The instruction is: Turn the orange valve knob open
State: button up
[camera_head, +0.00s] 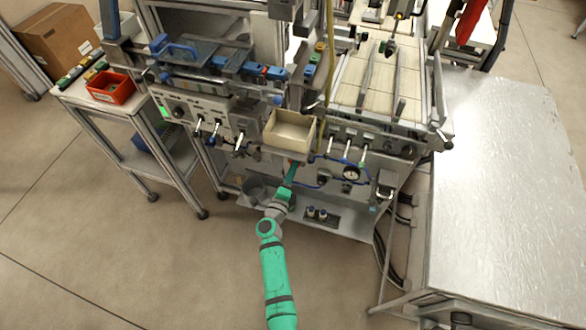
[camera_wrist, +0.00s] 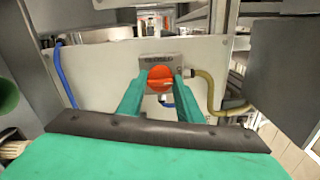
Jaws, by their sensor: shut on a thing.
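The orange valve knob (camera_wrist: 160,78) sits in the middle of the wrist view, in front of a small grey plate with dark lettering on a pale panel. My gripper (camera_wrist: 157,90) has its two green fingers on the left and right sides of the knob, shut on it. In the head view my green arm reaches up to the machine's lower front, and my gripper (camera_head: 291,175) is under the beige bin. The knob is hard to make out there.
A beige open bin (camera_head: 290,131) hangs just above my gripper. A pressure gauge (camera_head: 351,173) with blue tubing is to the right. In the wrist view a blue hose (camera_wrist: 63,76) and a yellowish hose (camera_wrist: 207,92) flank the knob. A large metal-topped table (camera_head: 500,190) stands at right.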

jog(key=o, duration=1)
jog(key=shift+o, duration=0.2)
jog(key=v, duration=1.1)
jog(key=s+d+r+n+y, duration=0.1)
jog(key=s+r+n+y, duration=0.1)
jog(key=s+r+n, duration=0.3)
jog(key=s+d+r+n+g+y, duration=0.1)
jog(key=s+r+n, duration=0.4)
jog(key=s+n, duration=0.6)
jog(key=s+d+r+n+y, duration=0.1)
jog(key=s+r+n, duration=0.4)
jog(key=s, duration=1.6)
jog(key=n+y, duration=0.1)
jog(key=n, duration=0.2)
jog(key=shift+s+r+g+y, duration=0.25)
jog(key=shift+s+g+y, duration=0.05)
jog(key=shift+s+g, duration=0.1)
